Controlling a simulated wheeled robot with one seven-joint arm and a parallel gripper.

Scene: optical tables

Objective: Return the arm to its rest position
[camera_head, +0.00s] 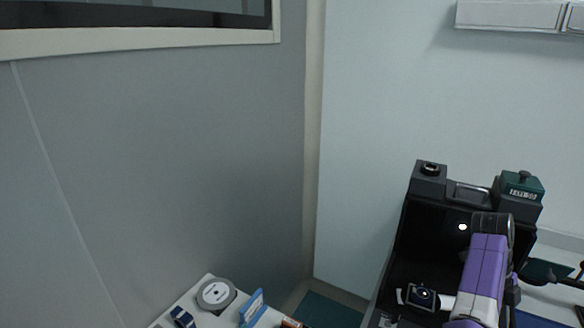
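My arm shows at the lower right as a purple and white link with a dark round joint at its top. It stands in front of a tall black housing (408,235). My gripper cannot be made out; the lower part of the arm is cut off by the bottom edge of the picture. A small black square part with a pale round centre (424,296) sits left of the arm; I cannot tell what it belongs to.
A teal-topped box with a label (522,188) stands at the right. A white table (205,318) at bottom left bears a grey disc (216,293), a blue item (252,308) and a dark blue item (183,317). Grey walls stand behind; another surface (560,297) lies at far right.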

